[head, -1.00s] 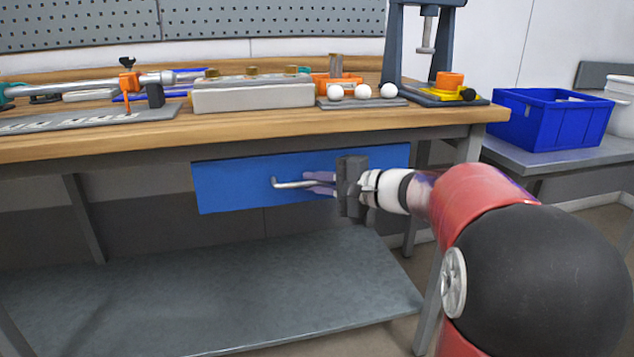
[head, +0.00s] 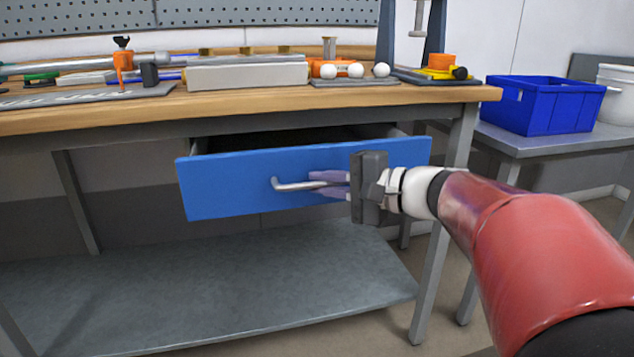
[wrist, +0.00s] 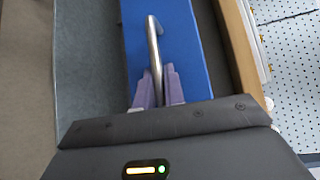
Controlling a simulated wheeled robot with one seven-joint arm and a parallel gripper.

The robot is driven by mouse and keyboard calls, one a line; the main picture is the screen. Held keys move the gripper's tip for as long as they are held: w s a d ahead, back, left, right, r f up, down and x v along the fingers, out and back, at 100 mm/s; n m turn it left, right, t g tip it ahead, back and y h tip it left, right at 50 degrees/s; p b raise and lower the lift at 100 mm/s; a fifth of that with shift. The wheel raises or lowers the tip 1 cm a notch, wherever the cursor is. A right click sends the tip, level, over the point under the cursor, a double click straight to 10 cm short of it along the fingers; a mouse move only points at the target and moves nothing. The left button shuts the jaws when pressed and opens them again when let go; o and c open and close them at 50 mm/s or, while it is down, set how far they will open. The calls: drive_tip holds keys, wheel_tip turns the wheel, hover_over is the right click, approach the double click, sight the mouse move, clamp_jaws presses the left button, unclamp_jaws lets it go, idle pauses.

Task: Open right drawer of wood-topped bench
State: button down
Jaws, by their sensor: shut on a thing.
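The blue drawer (head: 230,185) under the wood-topped bench (head: 140,116) is partly pulled out, with its dark inside showing above the front. Its grey bar handle (head: 290,185) runs across the front. My gripper (head: 328,185) is shut on the right part of the handle, with its purple fingers on either side of the bar. In the wrist view, the handle (wrist: 153,45) runs between the two fingers (wrist: 159,88) against the blue front (wrist: 178,40). The handle's right end is hidden by my gripper.
The bench top carries a pale block (head: 247,76), white balls (head: 356,71) and a press stand (head: 440,75). A grey lower shelf (head: 260,285) lies below the drawer. A blue crate (head: 540,105) stands on a side table at the right.

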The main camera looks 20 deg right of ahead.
drive_tip(key=s+b, duration=0.3)
drive_tip(key=s, duration=1.6)
drive_tip(key=shift+s, duration=0.1)
drive_tip(key=c, duration=1.8)
unclamp_jaws()
drive_tip(key=shift+o, duration=0.2)
drive_tip(key=shift+d, duration=0.1)
drive_tip(key=p+v, duration=0.1)
drive_tip(key=v, duration=0.6)
drive_tip(key=shift+s+d, duration=0.2)
drive_tip(key=shift+s, duration=0.1)
